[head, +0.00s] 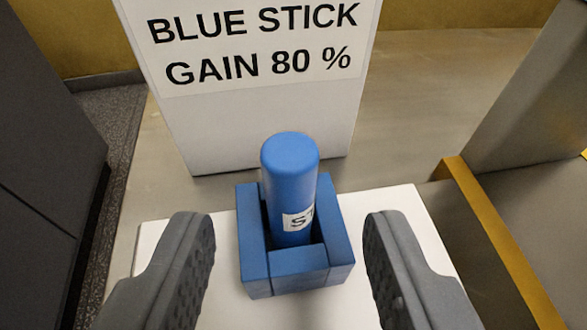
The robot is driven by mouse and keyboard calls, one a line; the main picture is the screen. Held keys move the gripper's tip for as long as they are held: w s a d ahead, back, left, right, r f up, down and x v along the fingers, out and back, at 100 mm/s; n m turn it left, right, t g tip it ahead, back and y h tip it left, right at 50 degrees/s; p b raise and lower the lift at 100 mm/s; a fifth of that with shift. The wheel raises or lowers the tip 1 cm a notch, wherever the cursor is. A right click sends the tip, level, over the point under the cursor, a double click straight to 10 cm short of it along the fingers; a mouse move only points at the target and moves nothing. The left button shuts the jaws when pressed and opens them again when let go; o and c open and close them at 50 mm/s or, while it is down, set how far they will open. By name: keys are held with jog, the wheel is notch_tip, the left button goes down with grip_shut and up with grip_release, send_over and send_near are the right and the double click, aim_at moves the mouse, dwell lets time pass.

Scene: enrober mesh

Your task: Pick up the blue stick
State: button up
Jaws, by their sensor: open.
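The blue stick (289,180) is a round-topped cylinder with a white label, of which only "ST" shows. It stands in a square blue holder (300,267), leaning slightly, with its lower end hidden inside. My gripper (290,235) is open. One dark, ridged finger is left of the holder and the other is right of it. Neither finger appears to touch the holder or the stick.
The holder stands on a white block (420,240). Behind it is a white sign (255,125) reading "BLUE STICK GAIN 80 %". A dark cabinet (45,150) stands at left. A grey panel with yellow edging (490,240) is at right.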

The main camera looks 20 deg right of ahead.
aim_at(292, 202)
jog(key=shift+x, duration=3.4)
jog(key=shift+r, duration=0.1)
grip_shut()
